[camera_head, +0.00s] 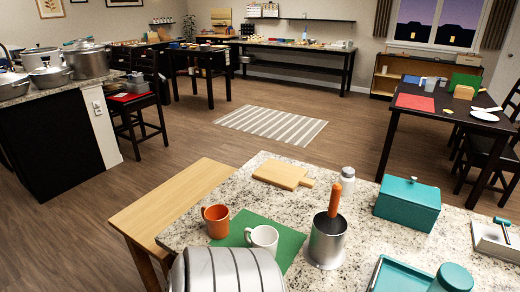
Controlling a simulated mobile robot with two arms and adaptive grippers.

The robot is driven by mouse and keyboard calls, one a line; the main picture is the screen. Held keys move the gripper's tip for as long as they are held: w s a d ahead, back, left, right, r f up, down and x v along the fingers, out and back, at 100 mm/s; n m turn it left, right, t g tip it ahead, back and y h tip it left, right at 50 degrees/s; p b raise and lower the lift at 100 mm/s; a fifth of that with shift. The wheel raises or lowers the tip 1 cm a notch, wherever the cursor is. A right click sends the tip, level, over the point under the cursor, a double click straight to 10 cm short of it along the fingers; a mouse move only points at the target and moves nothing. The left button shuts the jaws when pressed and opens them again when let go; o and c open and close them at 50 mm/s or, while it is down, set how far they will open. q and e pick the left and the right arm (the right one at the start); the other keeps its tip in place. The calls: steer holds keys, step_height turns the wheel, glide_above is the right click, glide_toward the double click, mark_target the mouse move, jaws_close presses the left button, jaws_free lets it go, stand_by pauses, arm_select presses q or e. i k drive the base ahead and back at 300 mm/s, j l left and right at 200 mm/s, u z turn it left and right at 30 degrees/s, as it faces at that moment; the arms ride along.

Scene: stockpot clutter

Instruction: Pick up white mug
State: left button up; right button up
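The white mug (264,238) stands upright on the green mat (291,240) on the speckled stone counter in front of me. Its handle points left. An orange mug (217,221) stands just to its left, at the mat's left edge. A ribbed silvery object (229,271) in the foreground rises close in front of the white mug. Neither of my grippers shows in the head view.
A metal canister (326,243) holding an orange-handled tool stands right of the white mug. Behind are a wooden board (283,174) and a white shaker (347,179). A teal box (407,204), teal tray (396,276) and teal-lidded jar (452,277) crowd the right side.

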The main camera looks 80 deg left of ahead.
mark_target(265, 237)
steer(key=u, duration=2.35)
